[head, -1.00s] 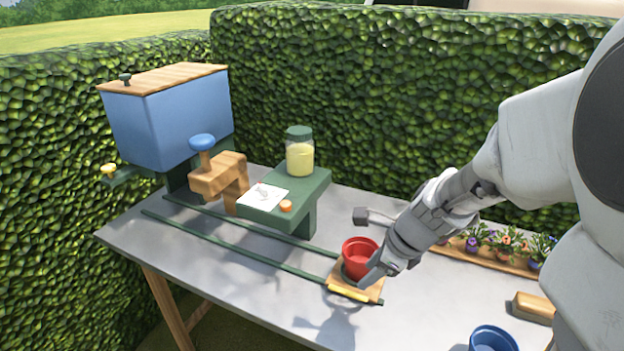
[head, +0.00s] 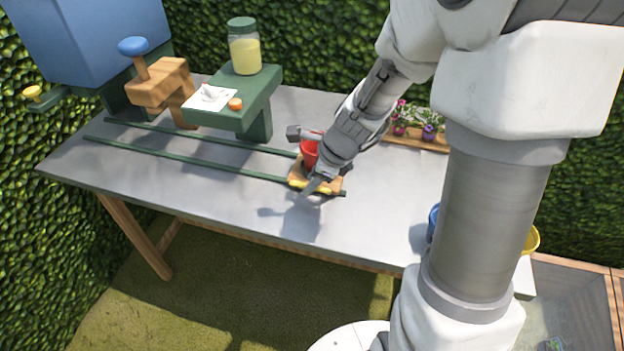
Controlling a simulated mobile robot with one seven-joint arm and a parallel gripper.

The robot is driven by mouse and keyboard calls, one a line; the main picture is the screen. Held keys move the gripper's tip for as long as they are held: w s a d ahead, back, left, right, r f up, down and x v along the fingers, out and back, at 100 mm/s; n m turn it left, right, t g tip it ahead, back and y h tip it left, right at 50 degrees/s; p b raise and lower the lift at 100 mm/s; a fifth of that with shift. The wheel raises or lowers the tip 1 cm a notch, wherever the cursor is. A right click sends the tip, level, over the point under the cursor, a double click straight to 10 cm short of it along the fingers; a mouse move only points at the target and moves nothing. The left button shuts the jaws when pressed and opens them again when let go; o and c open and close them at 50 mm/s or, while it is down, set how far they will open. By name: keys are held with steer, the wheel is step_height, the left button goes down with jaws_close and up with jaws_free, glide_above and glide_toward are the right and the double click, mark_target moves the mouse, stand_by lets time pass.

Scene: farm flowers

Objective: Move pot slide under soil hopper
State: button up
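The pot slide (head: 333,184) is a small wooden board with a yellow front edge, at the right end of two dark green rails (head: 190,157). A red pot (head: 309,153) stands on it, partly hidden by my gripper. The blue soil hopper (head: 85,45) stands at the far left end of the rails, its top cut off by the picture edge. My gripper (head: 312,187) is at the front of the slide, with a fingertip by the yellow edge. Whether it touches or grips the edge is not clear.
A wooden press with a blue knob (head: 133,46) and a green stand (head: 262,92) with a yellow-filled jar (head: 244,52) rise over the rails. A flower tray (head: 420,142) is at the back right. Blue (head: 432,222) and yellow (head: 531,240) pots show behind my arm.

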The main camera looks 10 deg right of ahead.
jaws_close()
stand_by(1.2)
